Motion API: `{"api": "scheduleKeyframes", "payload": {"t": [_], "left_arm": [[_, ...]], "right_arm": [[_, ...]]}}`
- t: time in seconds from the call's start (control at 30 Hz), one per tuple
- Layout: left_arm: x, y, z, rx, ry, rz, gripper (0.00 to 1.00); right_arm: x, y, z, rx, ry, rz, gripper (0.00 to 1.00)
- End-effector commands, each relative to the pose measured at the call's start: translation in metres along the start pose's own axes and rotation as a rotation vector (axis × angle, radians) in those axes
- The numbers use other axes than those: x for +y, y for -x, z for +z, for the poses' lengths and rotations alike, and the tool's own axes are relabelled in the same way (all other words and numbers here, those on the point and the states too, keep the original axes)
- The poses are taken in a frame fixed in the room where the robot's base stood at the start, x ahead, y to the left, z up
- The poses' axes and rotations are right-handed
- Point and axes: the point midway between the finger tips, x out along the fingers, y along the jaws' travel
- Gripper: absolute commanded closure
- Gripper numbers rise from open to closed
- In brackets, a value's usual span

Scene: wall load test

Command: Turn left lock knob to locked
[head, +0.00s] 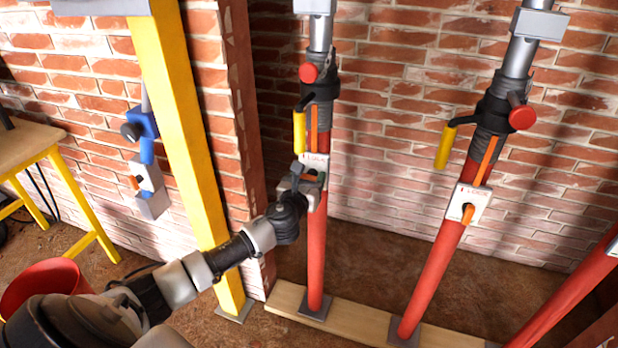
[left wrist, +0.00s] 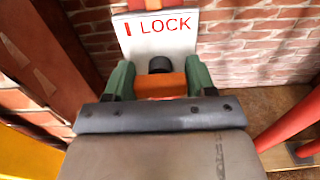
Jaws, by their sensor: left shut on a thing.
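The left lock knob (left wrist: 160,84) is orange and sits on a white plate (left wrist: 160,35) with red "LOCK" lettering and a red mark. In the head view this plate (head: 314,160) is on the left red prop (head: 316,250). My left gripper (head: 311,180) is at the plate, and its green fingers (left wrist: 158,78) are shut on the knob, one on each side. The knob looks roughly crosswise in the wrist view; the gripper hides its lower part. My right gripper is not in view.
A second red prop (head: 432,275) to the right has its own white plate (head: 480,203) and orange knob (head: 468,213). A yellow post (head: 180,130) stands left of the left prop. A wooden board (head: 360,318) lies under the props, with brick wall behind.

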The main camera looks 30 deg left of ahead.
Motion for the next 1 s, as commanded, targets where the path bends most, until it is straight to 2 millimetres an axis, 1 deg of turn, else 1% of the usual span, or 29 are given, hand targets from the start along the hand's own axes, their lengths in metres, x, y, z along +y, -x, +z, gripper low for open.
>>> {"api": "scheduleKeyframes", "payload": {"t": [0.17, 0.37, 0.57, 0.8, 1.0], "left_arm": [[0.0, 0.0, 0.0, 0.0, 0.025, -0.001, 0.68], [0.001, 0.0, 0.0, 0.001, 0.118, -0.001, 0.68], [0.001, 0.0, -0.001, 0.001, 0.28, -0.001, 0.68], [0.002, 0.0, -0.001, 0.001, 0.509, 0.0, 0.68], [0.002, 0.001, -0.002, 0.002, 0.701, 0.0, 0.68]], "right_arm": [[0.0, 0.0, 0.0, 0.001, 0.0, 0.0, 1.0], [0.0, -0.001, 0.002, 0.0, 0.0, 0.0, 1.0], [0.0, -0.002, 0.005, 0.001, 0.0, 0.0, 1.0], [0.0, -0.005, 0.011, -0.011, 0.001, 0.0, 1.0], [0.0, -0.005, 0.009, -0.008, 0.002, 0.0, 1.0]]}}
